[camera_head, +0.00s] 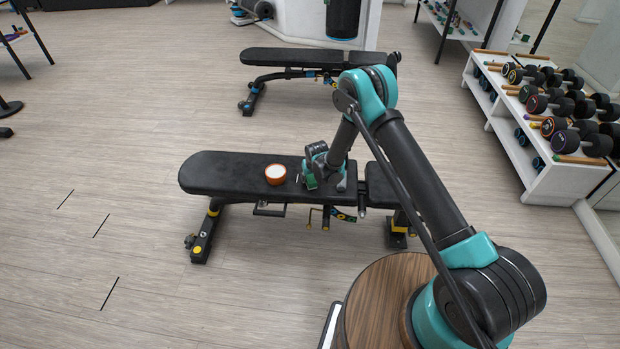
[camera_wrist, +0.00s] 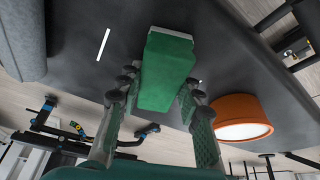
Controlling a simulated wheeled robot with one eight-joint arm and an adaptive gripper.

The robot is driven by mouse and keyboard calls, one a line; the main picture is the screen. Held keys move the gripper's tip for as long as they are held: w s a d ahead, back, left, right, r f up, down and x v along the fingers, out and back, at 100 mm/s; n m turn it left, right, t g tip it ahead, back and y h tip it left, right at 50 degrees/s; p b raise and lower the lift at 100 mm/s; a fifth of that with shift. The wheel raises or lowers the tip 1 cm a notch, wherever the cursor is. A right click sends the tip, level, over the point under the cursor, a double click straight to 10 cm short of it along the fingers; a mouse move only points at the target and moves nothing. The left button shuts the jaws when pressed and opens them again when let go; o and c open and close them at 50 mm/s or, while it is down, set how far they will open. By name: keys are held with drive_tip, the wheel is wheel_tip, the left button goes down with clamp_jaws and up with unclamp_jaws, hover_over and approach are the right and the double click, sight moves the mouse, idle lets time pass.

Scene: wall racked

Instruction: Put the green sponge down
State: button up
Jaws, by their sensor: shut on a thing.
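The green sponge (camera_wrist: 165,75) is a green block held between the two fingers of my gripper (camera_wrist: 160,100), seen in the wrist view. My gripper is shut on it, with a finger along each side. In the head view my gripper (camera_head: 314,178) is low over the black bench (camera_head: 215,172), and a bit of the green sponge (camera_head: 311,182) shows below it. I cannot tell whether the sponge touches the bench top.
An orange round container with a white top (camera_head: 276,174) stands on the bench just left of my gripper; it is also in the wrist view (camera_wrist: 240,118). A second bench (camera_head: 290,56) stands behind. A dumbbell rack (camera_head: 505,125) is at the right. The bench's left end is clear.

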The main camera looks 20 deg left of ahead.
drive_tip(key=o, duration=1.1)
drive_tip(key=v, duration=1.2)
drive_tip(key=shift+w+r, duration=0.1)
drive_tip(key=shift+r, duration=0.05)
